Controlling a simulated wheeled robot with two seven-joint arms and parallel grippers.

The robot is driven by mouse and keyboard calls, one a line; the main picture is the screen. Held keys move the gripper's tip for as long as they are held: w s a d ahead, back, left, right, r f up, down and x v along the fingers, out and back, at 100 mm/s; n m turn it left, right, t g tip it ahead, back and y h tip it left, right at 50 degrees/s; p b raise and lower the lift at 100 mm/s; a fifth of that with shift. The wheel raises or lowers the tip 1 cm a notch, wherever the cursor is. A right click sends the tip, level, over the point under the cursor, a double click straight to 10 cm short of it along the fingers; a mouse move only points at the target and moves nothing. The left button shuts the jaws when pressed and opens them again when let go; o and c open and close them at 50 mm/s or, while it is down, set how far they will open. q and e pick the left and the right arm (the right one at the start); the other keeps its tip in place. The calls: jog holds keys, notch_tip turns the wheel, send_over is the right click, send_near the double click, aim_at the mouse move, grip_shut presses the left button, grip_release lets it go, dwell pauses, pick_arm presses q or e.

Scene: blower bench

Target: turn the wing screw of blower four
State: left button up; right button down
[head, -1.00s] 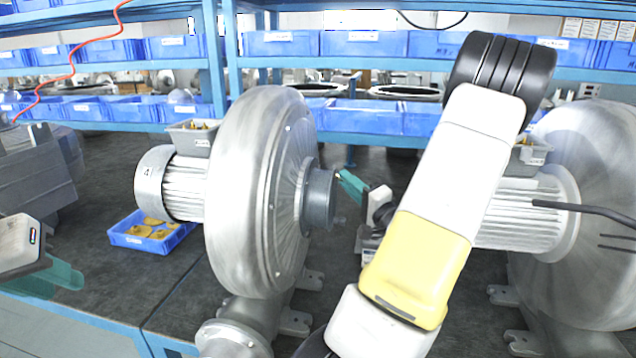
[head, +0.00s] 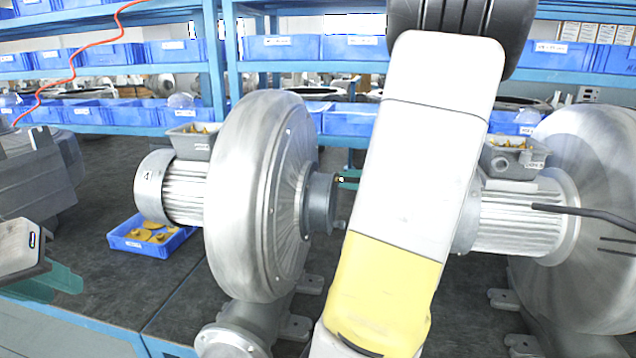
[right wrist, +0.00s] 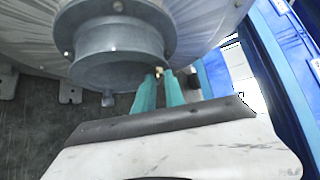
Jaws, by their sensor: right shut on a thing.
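Blower four (head: 250,200) stands left of centre in the head view, with a "4" label on its motor end. Its grey round inlet (head: 322,205) faces right; it also shows in the right wrist view (right wrist: 118,50). The teal fingers of my right gripper (right wrist: 160,76) reach the inlet's rim and are shut on a small brass-coloured piece, the wing screw (right wrist: 158,71), mostly hidden between them. In the head view my right arm hides most of this gripper. My left gripper (head: 50,280) is at the left edge, away from the blower; its finger gap is unclear.
A blue bin (head: 150,238) with yellow parts sits on the dark bench behind blower four. Another blower (head: 590,210) stands at the right, with its motor behind my right arm. Blue shelving with bins runs along the back. Another small knob (right wrist: 107,98) sticks out of the inlet's rim.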

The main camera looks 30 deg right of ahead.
jog(key=w+m+g+y, duration=0.1)
jog(key=m+g+y, duration=0.2)
jog(key=g, duration=0.1)
jog(key=d+m+g+y, duration=0.1)
jog(key=m+g+y, duration=0.3)
jog(key=g, duration=0.1)
jog(key=w+d+m+g+y, duration=0.1)
jog(key=m+g+y, duration=0.2)
jog(key=g+y, duration=0.1)
jog(key=shift+w+d+m+g, duration=0.15)
jog(key=shift+w+m+g, duration=0.15)
jog(key=shift+w+g, duration=0.1)
dwell(0.7)
jog(key=shift+y, duration=0.4)
jog(key=shift+f, duration=0.1)
dwell(0.4)
jog(key=c, duration=1.5)
grip_release()
jog(key=shift+w+a, duration=0.1)
jog(key=shift+a, duration=0.15)
jog(key=shift+c, duration=0.2)
jog(key=shift+d+r, duration=0.1)
jog(key=shift+r, duration=0.1)
